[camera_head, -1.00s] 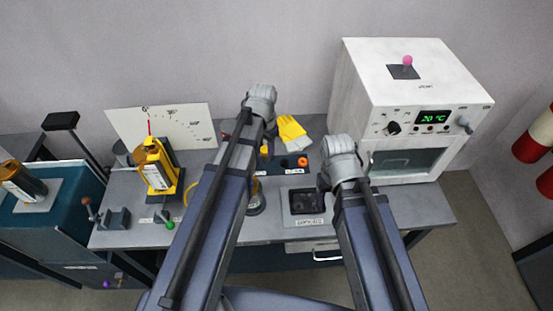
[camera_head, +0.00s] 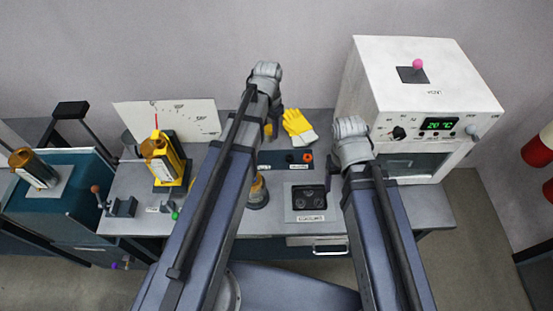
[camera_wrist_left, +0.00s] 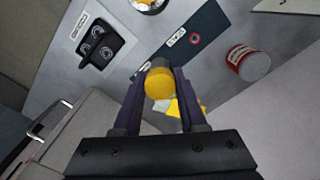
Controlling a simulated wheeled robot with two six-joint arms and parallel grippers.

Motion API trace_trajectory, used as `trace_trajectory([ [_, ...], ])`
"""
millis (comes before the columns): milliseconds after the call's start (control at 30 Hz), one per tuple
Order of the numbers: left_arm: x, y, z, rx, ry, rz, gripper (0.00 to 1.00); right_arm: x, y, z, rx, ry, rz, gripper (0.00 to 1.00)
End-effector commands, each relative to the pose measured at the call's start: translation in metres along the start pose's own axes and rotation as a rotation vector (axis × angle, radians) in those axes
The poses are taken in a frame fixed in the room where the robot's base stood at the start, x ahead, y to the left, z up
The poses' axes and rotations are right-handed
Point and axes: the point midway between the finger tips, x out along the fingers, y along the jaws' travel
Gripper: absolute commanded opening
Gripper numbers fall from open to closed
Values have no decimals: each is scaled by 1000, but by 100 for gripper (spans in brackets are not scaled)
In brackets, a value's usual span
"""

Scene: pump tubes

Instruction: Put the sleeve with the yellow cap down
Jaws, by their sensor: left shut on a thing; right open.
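My left gripper (camera_wrist_left: 158,90) is shut on the sleeve with the yellow cap (camera_wrist_left: 159,84). The left wrist view looks along the cap's end, so most of the sleeve is hidden. In the head view my left gripper (camera_head: 274,118) is over the back of the bench, with a bit of yellow (camera_head: 268,129) between its fingers. A dark blue rack strip (camera_head: 272,160) lies just in front of it; the wrist view shows the strip (camera_wrist_left: 205,25) beyond the cap. I cannot tell whether the sleeve touches anything. My right gripper (camera_head: 331,177) is open and empty, partly hidden by its wrist.
Yellow gloves (camera_head: 298,126) lie behind the strip. A dark tray with round wells (camera_head: 309,198) is at the front. A white oven (camera_head: 430,85) stands right, a yellow device (camera_head: 162,160) left. A red-and-white can (camera_wrist_left: 247,63) shows in the wrist view.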

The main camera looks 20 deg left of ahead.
Motion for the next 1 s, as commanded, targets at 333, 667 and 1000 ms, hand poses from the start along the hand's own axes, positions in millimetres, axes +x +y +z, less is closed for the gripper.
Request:
trace_trajectory([
  [333, 7, -6, 3, -22, 0, 0, 0, 7, -1, 0, -1, 0, 0, 70],
  [667, 45, -6, 3, -21, 0, 0, 0, 45, -4, -2, -2, 0, 1, 70],
  [1000, 118, -6, 3, -21, 0, 0, 0, 117, -11, -7, -1, 0, 1, 70],
])
